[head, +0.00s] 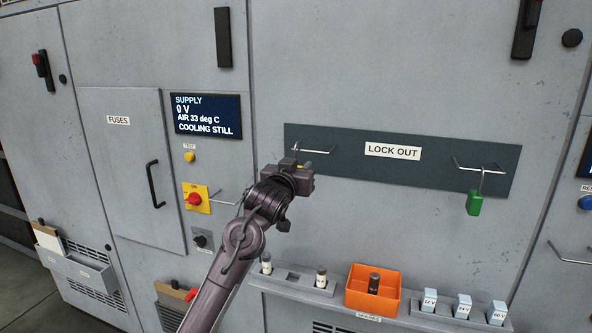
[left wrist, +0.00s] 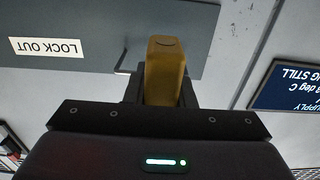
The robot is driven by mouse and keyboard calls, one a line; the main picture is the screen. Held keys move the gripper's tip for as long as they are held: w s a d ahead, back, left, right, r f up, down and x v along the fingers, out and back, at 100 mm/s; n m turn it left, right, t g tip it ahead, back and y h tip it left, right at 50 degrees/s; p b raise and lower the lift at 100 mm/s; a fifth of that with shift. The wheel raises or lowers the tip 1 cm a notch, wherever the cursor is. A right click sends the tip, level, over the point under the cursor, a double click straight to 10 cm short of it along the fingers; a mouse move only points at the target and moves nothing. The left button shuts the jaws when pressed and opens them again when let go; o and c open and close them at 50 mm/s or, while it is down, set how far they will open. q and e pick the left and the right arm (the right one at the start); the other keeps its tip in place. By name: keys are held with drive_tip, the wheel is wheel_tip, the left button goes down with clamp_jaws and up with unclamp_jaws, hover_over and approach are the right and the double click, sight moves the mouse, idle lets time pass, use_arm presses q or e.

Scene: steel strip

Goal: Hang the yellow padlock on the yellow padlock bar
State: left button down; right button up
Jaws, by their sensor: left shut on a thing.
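The yellow padlock (left wrist: 165,72) is between the fingers of my left gripper (left wrist: 160,95) in the left wrist view, body toward the camera. In the head view my left gripper (head: 299,170) is in front of the left end of the dark LOCK OUT board and hides most of the padlock. A thin shackle (head: 296,147) shows just above the gripper, close to the left metal bar (head: 320,152). I cannot tell whether the shackle is around the bar or only beside it. My right gripper is not in view.
A green padlock (head: 474,203) hangs from the right bar (head: 482,168) on the LOCK OUT board (head: 420,176). A red rotary switch on a yellow plate (head: 196,198) has another bar beside it. Below are a shelf with fuses and an orange bin (head: 350,292).

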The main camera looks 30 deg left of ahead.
use_arm(q)
drive_tip(key=p+x, duration=0.1)
drive_tip(key=x, duration=0.6)
drive_tip(key=shift+w+p, duration=0.2)
drive_tip(key=shift+p, duration=0.1)
idle(0.7)
drive_tip(key=shift+f, duration=0.1)
wheel_tip(320, 180, down, 2)
drive_tip(key=shift+f+b, duration=0.1)
drive_tip(key=shift+b, duration=0.6)
drive_tip(key=shift+f+b, duration=0.35)
drive_tip(key=shift+f, duration=0.2)
idle(0.4)
drive_tip(key=c, duration=1.1)
unclamp_jaws()
drive_tip(key=shift+c, duration=0.2)
